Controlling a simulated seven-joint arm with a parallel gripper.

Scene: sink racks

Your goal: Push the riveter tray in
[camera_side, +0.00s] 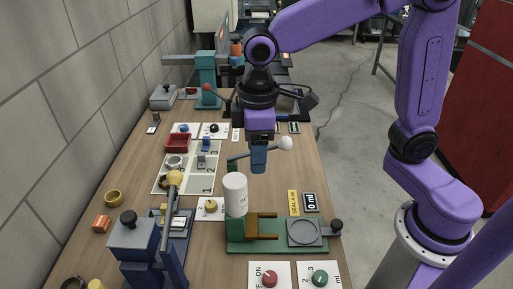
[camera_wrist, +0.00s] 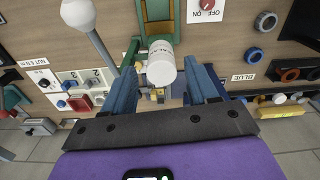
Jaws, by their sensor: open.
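No label that I can read names the riveter. A navy lever press (camera_side: 140,245) stands at the front left, with a tan-knobbed lever (camera_side: 175,178) and a flat blue bed (camera_side: 172,222) beside it. A teal machine (camera_side: 207,78) with a red-knobbed lever stands farther back. I cannot tell for sure which is the riveter or how far its tray is out. My gripper (camera_side: 258,160) points down above the middle of the table, behind the white bottle. In the wrist view its blue fingers (camera_wrist: 165,88) are apart, with the bottle (camera_wrist: 160,65) showing between them; nothing appears gripped.
The bottle (camera_side: 235,195) stands at a green fixture (camera_side: 270,243) with a brown cradle and grey round plate. A pale-knobbed lever (camera_side: 285,143) sticks up near my gripper. Red and green dial cards (camera_side: 270,278) lie in front. A numbered mat (camera_side: 188,172) lies left. A block wall borders the left.

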